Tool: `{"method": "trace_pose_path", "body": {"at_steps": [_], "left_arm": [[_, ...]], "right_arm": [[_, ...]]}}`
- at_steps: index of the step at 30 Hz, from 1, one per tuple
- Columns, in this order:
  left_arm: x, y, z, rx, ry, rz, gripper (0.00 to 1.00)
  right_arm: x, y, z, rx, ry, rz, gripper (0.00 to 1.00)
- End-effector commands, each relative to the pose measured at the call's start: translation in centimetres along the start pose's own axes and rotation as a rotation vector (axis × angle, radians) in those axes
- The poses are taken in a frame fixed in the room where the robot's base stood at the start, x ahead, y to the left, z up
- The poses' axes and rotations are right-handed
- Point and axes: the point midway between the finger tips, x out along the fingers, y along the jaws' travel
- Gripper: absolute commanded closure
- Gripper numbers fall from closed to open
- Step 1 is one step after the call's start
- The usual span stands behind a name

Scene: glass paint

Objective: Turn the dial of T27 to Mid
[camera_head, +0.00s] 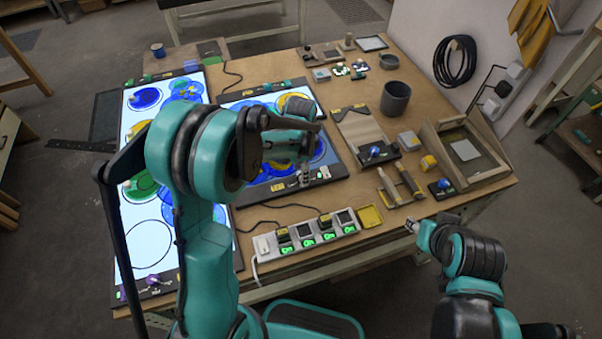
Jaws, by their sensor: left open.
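I cannot read a T27 label on anything. A large lit panel (218,230) with painted discs lies at the left of the table. My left gripper (305,178) is open over the front frame of the darker panel, near small controls there; contact cannot be told. Knobs show on the large panel's front edge (125,281), on a sloped board (375,152) and by a wooden box (443,184). My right gripper (412,226) is off the front right table edge; its jaws are too small to judge.
A power strip (268,245) with green-lit switches lies at the front edge, with a yellow tray (370,216) beside it. A dark cup (395,98), a wooden box with a pale pane (488,146) and small parts stand to the right. Cables cross the tabletop.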

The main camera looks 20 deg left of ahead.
Motion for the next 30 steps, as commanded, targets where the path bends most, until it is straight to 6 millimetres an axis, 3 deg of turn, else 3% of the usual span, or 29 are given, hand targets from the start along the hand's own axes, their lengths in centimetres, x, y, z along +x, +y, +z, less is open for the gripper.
{"method": "trace_pose_path", "body": {"at_steps": [10, 11, 15, 16, 30], "left_arm": [[0.61, -0.01, 0.00, -0.001, 0.000, 0.000, 0.54], [0.60, -0.01, 0.00, -0.001, 0.000, 0.000, 0.59], [0.60, -0.01, 0.00, -0.001, 0.000, 0.000, 0.96], [0.60, -0.01, 0.00, -0.001, 0.000, 0.000, 1.00], [0.64, -0.01, 0.00, -0.078, 0.000, 0.000, 1.00]], "right_arm": [[0.11, 0.00, 0.07, 0.000, 0.000, 0.000, 0.62], [0.11, 0.00, 0.07, 0.000, 0.000, 0.000, 0.62], [0.11, 0.00, 0.07, 0.000, 0.000, 0.000, 0.62], [0.11, 0.00, 0.07, 0.000, 0.000, 0.000, 0.62], [0.30, 0.00, 0.21, 0.000, 0.000, 0.000, 0.62]]}}
